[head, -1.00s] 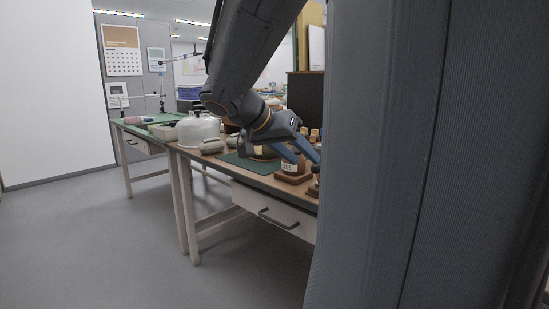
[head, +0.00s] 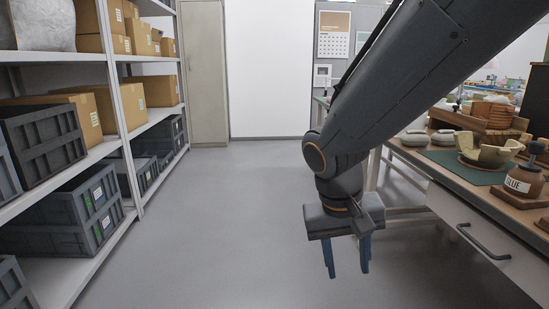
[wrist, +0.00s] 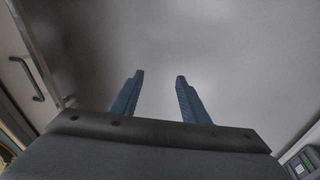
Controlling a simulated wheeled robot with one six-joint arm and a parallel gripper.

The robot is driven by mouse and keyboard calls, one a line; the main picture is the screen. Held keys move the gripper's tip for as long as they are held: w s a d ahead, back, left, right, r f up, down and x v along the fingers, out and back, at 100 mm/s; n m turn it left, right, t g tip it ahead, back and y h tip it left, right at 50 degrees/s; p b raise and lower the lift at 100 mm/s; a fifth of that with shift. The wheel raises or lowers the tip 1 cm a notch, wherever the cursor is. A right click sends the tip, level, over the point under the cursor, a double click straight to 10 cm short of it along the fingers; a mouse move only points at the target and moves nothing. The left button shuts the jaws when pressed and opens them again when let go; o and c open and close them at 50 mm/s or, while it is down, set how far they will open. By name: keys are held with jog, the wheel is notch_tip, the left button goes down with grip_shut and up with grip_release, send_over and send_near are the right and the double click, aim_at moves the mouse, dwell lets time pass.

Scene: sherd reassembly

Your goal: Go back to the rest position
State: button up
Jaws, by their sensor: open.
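My gripper (head: 347,275) hangs pointing down over the open grey floor, left of the workbench (head: 463,205) in the head view. Its two blue fingers are apart with nothing between them. In the wrist view my gripper (wrist: 158,78) shows both fingers spread, with only bare floor beyond. On the bench, a partly built tan bowl (head: 487,150) rests over a green mat (head: 460,163). A brown glue bottle (head: 523,181) stands at the right on a wooden base.
Shelving with dark crates (head: 45,140) and cardboard boxes (head: 133,103) lines the left side. The bench drawer handle (head: 483,241) faces the aisle; a handle (wrist: 27,80) also shows in the wrist view. The floor (head: 220,215) between shelves and bench is clear.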

jog(key=s+a+f+n+y, duration=0.1)
jog(key=s+a+f+n, duration=0.1)
jog(key=s+a, duration=0.25)
jog(key=s+a+f+n+g+y, duration=0.1)
jog(key=s+a+f+n, duration=0.15)
jog(key=a, duration=0.35)
jog(key=s+a+f+n+y, duration=0.1)
jog(key=s+a+n, duration=0.2)
jog(key=s+a, duration=0.15)
jog(key=d+r+m+p, duration=0.3)
jog(key=d+r+p, duration=0.6)
jog(key=r+p, duration=0.3)
jog(key=d+r+m+p, duration=0.4)
jog(key=d+r+p, duration=0.6)
jog(key=r+p, duration=0.3)
jog(key=shift+s+h+p, duration=0.25)
jog(key=shift+h+p, duration=0.05)
jog(key=shift+p, duration=0.75)
jog(key=shift+d, duration=0.1)
